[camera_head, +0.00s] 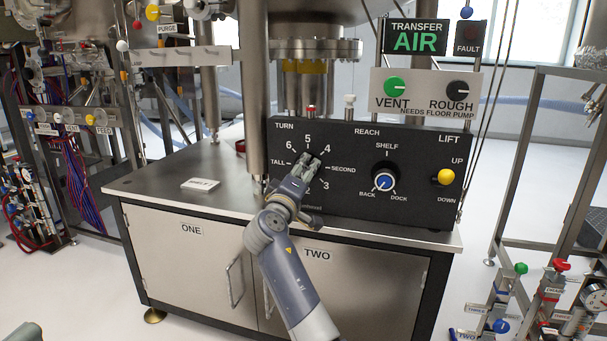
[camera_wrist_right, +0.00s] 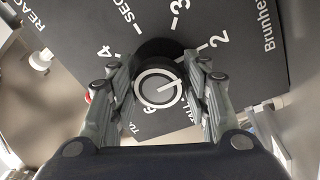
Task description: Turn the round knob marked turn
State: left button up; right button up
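The round knob marked TURN sits on the left of the black control panel (camera_head: 345,212). In the head view my right gripper (camera_head: 306,168) covers most of it. In the right wrist view the knob (camera_wrist_right: 159,87) shows its round cap with a white ring and pointer line. The line points right, between the 2 and TALL marks. My right gripper's fingers (camera_wrist_right: 160,80) lie on either side of the knob, close against it, and appear shut on it.
On the same panel are a REACH knob (camera_head: 383,181) and a yellow-tipped LIFT lever (camera_head: 443,177). VENT (camera_head: 394,87) and ROUGH (camera_head: 458,90) knobs stand above. A steel column (camera_head: 252,90) rises left of the panel. The bench top (camera_head: 150,184) is mostly clear.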

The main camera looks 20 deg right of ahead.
jog(key=shift+o, duration=1)
jog(key=shift+f, duration=0.1)
jog(key=r+v, duration=0.1)
jog(key=v, duration=0.6)
jog(key=shift+s+a+f, duration=0.2)
jog(key=shift+f, duration=0.25)
